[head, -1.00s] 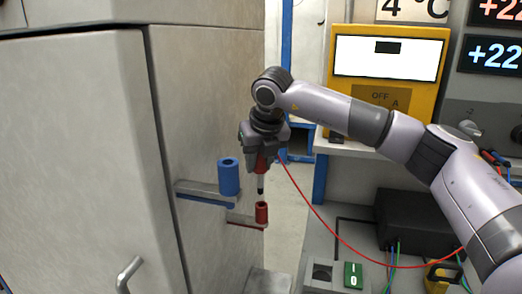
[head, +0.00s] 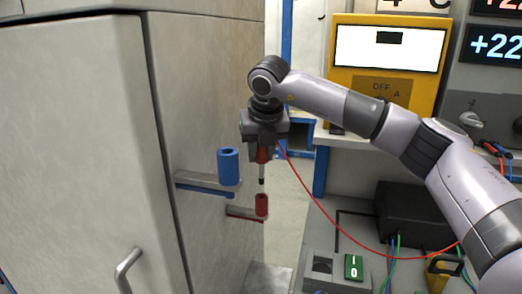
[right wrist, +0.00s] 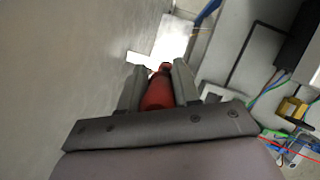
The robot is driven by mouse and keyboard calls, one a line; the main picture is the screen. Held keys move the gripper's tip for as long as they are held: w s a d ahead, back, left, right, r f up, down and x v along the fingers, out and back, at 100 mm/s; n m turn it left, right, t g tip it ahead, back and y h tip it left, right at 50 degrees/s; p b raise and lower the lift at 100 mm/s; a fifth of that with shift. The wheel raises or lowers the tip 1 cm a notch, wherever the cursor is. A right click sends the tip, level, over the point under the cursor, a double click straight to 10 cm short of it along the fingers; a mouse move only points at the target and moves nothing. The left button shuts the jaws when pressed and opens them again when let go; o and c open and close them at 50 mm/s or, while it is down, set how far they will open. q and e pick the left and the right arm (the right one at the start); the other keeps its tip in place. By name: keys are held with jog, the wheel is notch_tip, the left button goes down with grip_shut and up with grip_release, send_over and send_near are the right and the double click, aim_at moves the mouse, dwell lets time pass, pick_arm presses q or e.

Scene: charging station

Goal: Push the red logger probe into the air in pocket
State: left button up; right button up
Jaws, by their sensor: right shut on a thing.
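My right gripper (head: 262,150) is shut on the red logger probe (head: 262,157), which points straight down. The probe's dark tip is just above the red pocket (head: 262,204), with a small gap between them in the head view. The red pocket sits on a small bracket on the side of the grey cabinet. A blue pocket (head: 228,167) sits on a bracket to its left. In the right wrist view the red probe body (right wrist: 157,92) is between my two fingers. It hides most of the pocket there. My left gripper is not in view.
The grey cabinet (head: 75,150) fills the left side. A red cable (head: 320,215) runs from the probe to the right. A bench with a black box (head: 425,222), a green switch (head: 353,267) and a yellow instrument (head: 385,70) stands at right.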

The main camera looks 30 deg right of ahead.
aim_at(261, 179)
jog(key=shift+f+b, duration=2.3)
jog(key=shift+f, duration=1)
jog(key=shift+f+b, duration=0.35)
jog(key=shift+f, duration=0.25)
jog(key=o, duration=1.1)
